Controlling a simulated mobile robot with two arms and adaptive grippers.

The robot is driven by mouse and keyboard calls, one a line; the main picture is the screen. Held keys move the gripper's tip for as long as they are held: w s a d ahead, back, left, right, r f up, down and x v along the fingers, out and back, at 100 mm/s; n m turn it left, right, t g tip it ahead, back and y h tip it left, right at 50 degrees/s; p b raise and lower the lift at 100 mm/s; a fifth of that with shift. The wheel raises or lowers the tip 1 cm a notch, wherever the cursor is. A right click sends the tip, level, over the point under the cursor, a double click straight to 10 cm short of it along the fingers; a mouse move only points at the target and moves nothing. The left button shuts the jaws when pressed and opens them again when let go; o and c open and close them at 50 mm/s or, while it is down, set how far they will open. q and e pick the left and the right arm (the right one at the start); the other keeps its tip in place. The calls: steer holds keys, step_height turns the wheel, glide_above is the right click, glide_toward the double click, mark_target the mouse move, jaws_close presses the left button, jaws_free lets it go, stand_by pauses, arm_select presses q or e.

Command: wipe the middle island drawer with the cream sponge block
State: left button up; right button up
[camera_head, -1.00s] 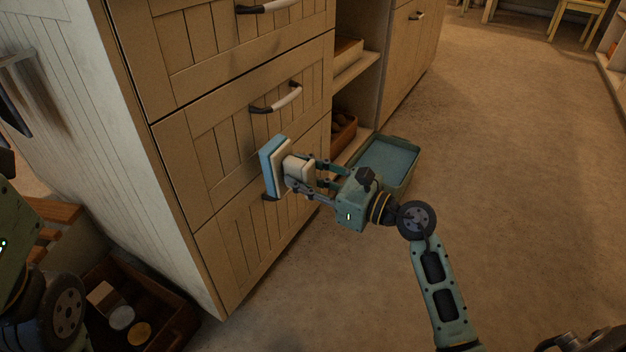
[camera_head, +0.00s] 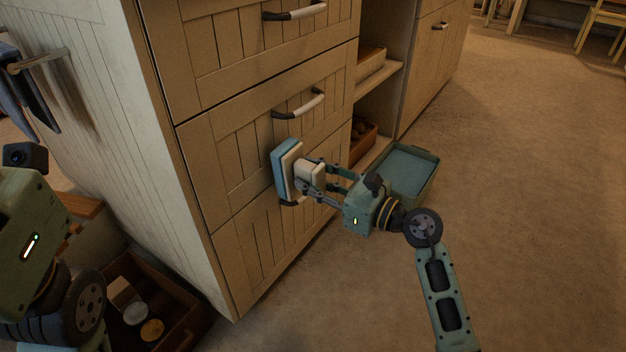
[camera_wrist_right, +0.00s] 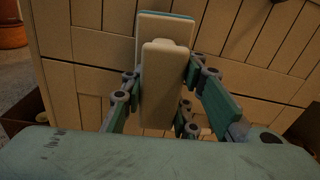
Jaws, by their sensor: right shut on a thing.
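The middle island drawer (camera_head: 222,138) is shut, a beige plank-fronted panel with a dark-and-pale bar handle (camera_head: 300,104). My right gripper (camera_head: 314,181) is shut on the cream sponge block (camera_head: 309,174), holding it by its narrower cream back part. Its wide blue-edged pad (camera_head: 286,167) faces the lower part of the middle drawer, below the handle. Whether the pad touches the drawer is hard to tell. The wrist view shows the block (camera_wrist_right: 162,85) between the fingers, before the drawer fronts. My left arm is at the left edge; its fingers are out of view.
A lower drawer (camera_head: 257,246) and its handle lie below the pad. A green tub (camera_head: 431,176) stands on the floor beside the island, just beyond my right wrist. A brown crate (camera_head: 190,318) with items is at lower left.

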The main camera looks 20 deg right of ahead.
steer(key=shift+o, duration=0.2)
steer(key=shift+x, duration=0.9)
